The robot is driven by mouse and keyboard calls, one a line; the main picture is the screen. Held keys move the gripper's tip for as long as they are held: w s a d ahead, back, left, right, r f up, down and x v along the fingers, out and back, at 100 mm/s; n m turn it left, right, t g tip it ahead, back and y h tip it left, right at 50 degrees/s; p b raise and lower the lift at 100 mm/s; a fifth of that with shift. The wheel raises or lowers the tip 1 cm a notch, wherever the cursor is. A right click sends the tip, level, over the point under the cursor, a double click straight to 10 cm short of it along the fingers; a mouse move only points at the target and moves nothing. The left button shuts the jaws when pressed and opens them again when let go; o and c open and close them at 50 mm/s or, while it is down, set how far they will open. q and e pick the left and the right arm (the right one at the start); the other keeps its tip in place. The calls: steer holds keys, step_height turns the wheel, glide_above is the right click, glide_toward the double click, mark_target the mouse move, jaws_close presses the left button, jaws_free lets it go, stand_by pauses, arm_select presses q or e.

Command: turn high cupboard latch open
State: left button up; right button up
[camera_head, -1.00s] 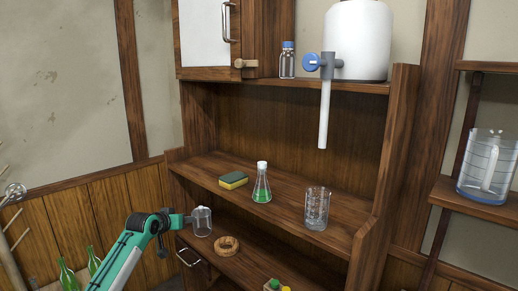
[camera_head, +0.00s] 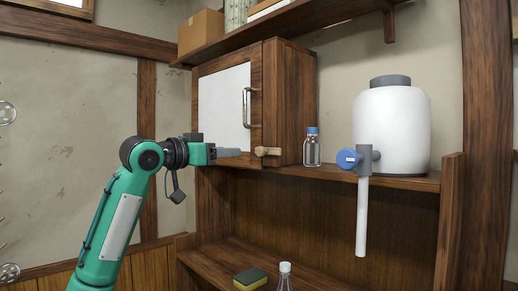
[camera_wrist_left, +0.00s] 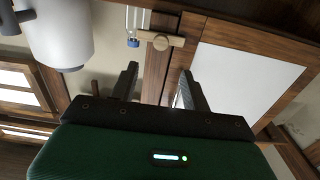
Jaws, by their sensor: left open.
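The high cupboard (camera_head: 222,97) has a white door panel, a wooden frame and a metal bar handle (camera_head: 247,107); its door is shut. The latch (camera_head: 267,151) is a small light wooden bar at the door's lower right corner, lying roughly level across the edge. It also shows in the left wrist view (camera_wrist_left: 161,40), beyond the fingertips. My left gripper (camera_head: 238,153) is raised in front of the door's lower part, just left of the latch and apart from it. In the left wrist view its two fingers (camera_wrist_left: 158,82) are spread with nothing between them. My right gripper is not in view.
A blue-capped bottle (camera_head: 312,147) stands on the shelf right of the cupboard. A white tank (camera_head: 391,128) with a blue tap (camera_head: 348,159) and a hanging spout is farther right. A cardboard box (camera_head: 201,33) sits above. A sponge (camera_head: 250,279) and flask (camera_head: 284,277) are below.

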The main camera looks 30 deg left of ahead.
mark_target(259, 151)
arm_select(q)
steer(key=p+x, duration=0.3)
steer(key=x, duration=0.7)
steer(key=shift+p, duration=0.4)
steer(key=shift+w+d+f, duration=0.1)
steer(key=shift+w+d, duration=0.1)
steer(key=shift+w, duration=0.4)
steer(key=c, duration=1)
